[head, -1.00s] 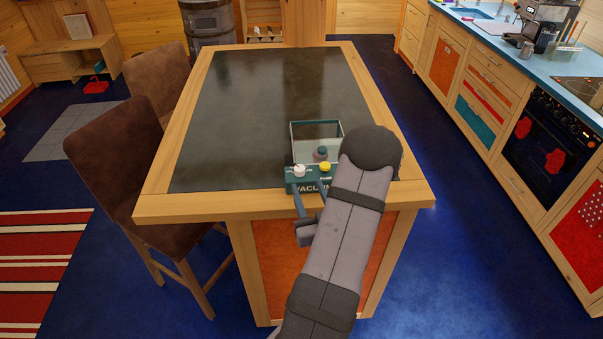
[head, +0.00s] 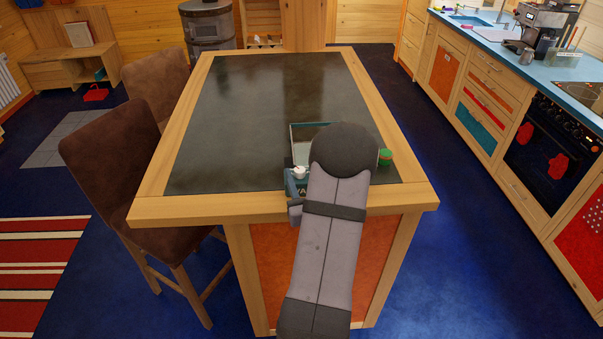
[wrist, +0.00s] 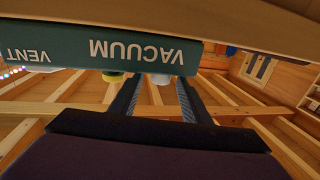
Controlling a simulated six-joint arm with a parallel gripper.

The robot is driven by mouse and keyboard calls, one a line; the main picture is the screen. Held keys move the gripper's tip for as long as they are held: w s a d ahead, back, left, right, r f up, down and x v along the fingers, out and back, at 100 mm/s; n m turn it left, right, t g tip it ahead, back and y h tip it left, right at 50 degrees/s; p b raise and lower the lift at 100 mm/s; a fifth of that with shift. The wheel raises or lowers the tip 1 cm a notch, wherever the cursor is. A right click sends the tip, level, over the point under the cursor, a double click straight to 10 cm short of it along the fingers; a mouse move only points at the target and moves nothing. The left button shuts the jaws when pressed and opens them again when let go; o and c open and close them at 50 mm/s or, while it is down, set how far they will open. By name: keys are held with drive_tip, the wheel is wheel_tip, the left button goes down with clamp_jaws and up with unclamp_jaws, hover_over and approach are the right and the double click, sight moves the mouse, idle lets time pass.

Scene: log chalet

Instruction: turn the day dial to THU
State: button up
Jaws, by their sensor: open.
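I cannot make out a day dial or any day names. A teal box (head: 302,186) stands at the table's near edge with a white knob (head: 299,172) on top; my arm hides its right part. In the wrist view the box's front (wrist: 75,50) shows upside down with the words VACUUM and VENT. My gripper (wrist: 156,88) is open below the VACUUM lettering. I cannot tell whether a finger touches either knob.
A clear-walled case (head: 300,140) rises behind the box, partly hidden by my arm. A green-lidded jar (head: 385,156) stands right of my arm. The dark tabletop (head: 250,110) is otherwise clear. Brown chairs (head: 115,160) stand at the left.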

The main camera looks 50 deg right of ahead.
drive_tip(key=shift+w+d, duration=0.15)
drive_tip(key=shift+w, duration=0.15)
drive_tip(key=c, duration=1)
drive_tip(key=shift+c, duration=0.2)
